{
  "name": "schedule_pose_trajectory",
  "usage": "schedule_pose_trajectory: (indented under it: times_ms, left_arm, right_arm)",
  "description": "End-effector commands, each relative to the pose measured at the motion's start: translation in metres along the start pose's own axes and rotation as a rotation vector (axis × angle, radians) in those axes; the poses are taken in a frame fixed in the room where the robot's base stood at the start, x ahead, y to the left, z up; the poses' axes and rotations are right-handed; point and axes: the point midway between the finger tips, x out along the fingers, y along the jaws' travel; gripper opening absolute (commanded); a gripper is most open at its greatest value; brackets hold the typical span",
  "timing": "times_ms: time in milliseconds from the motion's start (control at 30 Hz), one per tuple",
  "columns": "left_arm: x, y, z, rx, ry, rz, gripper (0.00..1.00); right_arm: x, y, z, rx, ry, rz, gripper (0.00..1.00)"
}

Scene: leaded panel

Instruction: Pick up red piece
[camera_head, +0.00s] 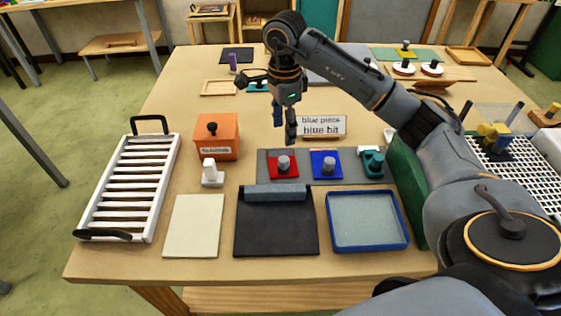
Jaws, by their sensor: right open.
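The red piece (275,173) is a flat red square with a grey knob on top. It lies on a dark grey strip (307,180) at the middle of the table, left of a blue piece (334,173) with a similar knob. My right gripper (285,134) points down with its fingers apart and empty. In the picture it appears just above the red piece's knob, apart from it; its exact height is hard to judge. My left gripper is not in view.
A teal object (372,162) sits right of the blue piece. A sign (321,125) reading "blue piece, blue bit" stands behind the pieces. An orange box (216,135), a white rack (131,185) and a blue-rimmed tray (367,248) stand around. A green block (406,190) is under my right arm.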

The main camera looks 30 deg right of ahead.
Motion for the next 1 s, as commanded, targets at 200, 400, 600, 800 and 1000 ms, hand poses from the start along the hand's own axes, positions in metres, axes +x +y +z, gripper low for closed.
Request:
schedule_pose_trajectory:
  times_ms: [200,400,600,800,1000]
  left_arm:
    - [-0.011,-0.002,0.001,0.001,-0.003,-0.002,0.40]
    - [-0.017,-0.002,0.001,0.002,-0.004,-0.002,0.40]
    - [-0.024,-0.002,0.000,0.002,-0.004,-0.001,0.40]
    - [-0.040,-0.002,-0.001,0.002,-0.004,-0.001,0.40]
    - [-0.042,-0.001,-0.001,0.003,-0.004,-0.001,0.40]
  right_arm:
    - [0.042,0.002,-0.001,0.001,0.003,0.009,0.56]
    - [0.071,0.001,0.000,-0.001,0.000,0.004,0.56]
    - [0.084,0.000,-0.001,0.000,-0.001,0.006,0.56]
    - [0.114,-0.003,-0.005,0.000,-0.001,0.007,0.56]
    - [0.130,-0.004,-0.005,-0.001,-0.001,0.002,0.56]
